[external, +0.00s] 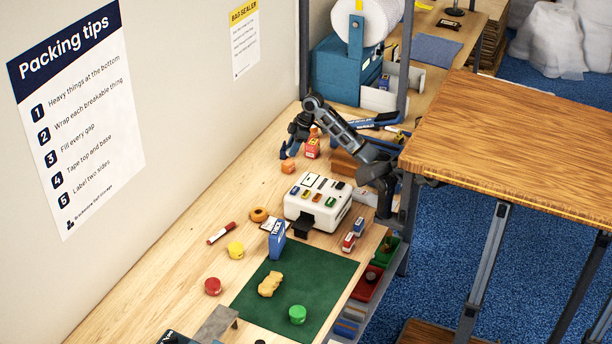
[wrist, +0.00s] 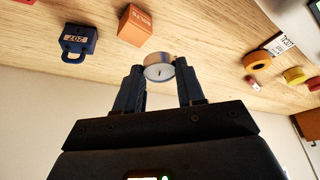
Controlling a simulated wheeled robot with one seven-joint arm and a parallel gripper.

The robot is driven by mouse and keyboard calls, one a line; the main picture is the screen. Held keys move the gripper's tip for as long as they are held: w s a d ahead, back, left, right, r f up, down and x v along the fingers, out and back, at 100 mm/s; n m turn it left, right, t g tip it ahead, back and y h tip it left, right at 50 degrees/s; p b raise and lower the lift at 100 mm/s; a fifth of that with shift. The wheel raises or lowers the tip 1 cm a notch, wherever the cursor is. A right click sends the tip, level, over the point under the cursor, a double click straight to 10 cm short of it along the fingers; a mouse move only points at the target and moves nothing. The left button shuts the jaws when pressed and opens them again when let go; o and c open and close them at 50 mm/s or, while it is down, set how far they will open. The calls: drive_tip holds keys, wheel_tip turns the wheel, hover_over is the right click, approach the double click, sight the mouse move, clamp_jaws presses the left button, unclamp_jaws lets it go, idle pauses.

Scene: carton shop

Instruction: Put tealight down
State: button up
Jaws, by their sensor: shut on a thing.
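The tealight (wrist: 158,69) is a small round candle in a silvery cup, with a pale top and a dark wick. In the wrist view it sits between the tips of my gripper (wrist: 159,80), which is shut on it. In the external view my gripper (external: 291,151) is over the back of the wooden bench near the wall, and the tealight cannot be made out there. Whether the tealight touches the bench top is hard to tell.
An orange-brown box (wrist: 134,25) and a blue padlock (wrist: 78,40) lie close by on the bench (wrist: 210,35). A white machine (external: 318,201) and a green mat (external: 329,273) lie nearer the front. Bare wood lies along the wall.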

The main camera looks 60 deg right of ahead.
drive_tip(key=a+n+g+y+p, duration=0.25)
drive_tip(key=a+n+p, duration=0.25)
drive_tip(key=a+n, duration=0.8)
drive_tip(key=m+g+p, duration=0.1)
drive_tip(key=m, duration=0.2)
hover_over(273, 203)
drive_tip(key=d, duration=0.1)
drive_tip(key=shift+h, duration=0.25)
drive_tip(key=f, duration=0.6)
drive_tip(key=shift+d, duration=0.2)
drive_tip(key=shift+f+p, duration=0.4)
drive_tip(key=shift+f, duration=1.9)
drive_tip(key=shift+f, duration=0.1)
drive_tip(key=o, duration=1)
drive_tip(key=b+v, duration=0.2)
drive_tip(key=v, duration=1)
drive_tip(key=shift+w, duration=0.1)
